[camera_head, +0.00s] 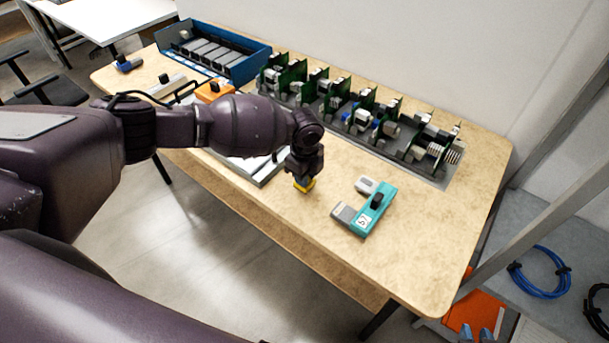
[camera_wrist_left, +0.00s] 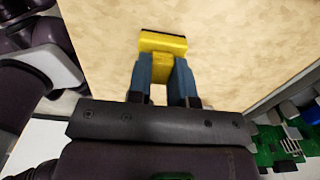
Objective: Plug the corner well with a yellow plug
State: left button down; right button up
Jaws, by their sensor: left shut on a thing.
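A yellow plug (camera_wrist_left: 163,43) is held between the two blue fingers of my left gripper (camera_wrist_left: 161,68) in the left wrist view. Its wide head sticks out past the fingertips, and its narrower part is between them. In the head view my left gripper (camera_head: 304,179) points down over the near middle of the table, with the yellow plug (camera_head: 305,187) at its tip. I cannot tell whether the plug touches the tabletop. I cannot make out the corner well in either view. My right gripper is not in view.
A teal L-shaped piece with grey ends (camera_head: 374,207) lies right of the gripper. A long tray of green boards (camera_head: 430,174) runs behind. A blue bin (camera_head: 257,67) stands at the back left, and an orange block (camera_head: 214,91) is nearer. The table's front right is clear.

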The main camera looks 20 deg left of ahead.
pick_arm(q)
jog(key=shift+r+p, duration=0.6)
jog(key=shift+r, duration=0.35)
jog(key=shift+r+p, duration=0.4)
jog(key=shift+r, duration=0.1)
jog(key=shift+r+p, duration=0.5)
jog(key=shift+r, duration=0.15)
jog(key=shift+r+p, duration=0.3)
jog(key=shift+r, duration=0.05)
jog(key=shift+r+p, duration=0.8)
jog(key=shift+r, duration=0.05)
jog(key=shift+r+p, duration=1.3)
jog(key=shift+p, duration=0.05)
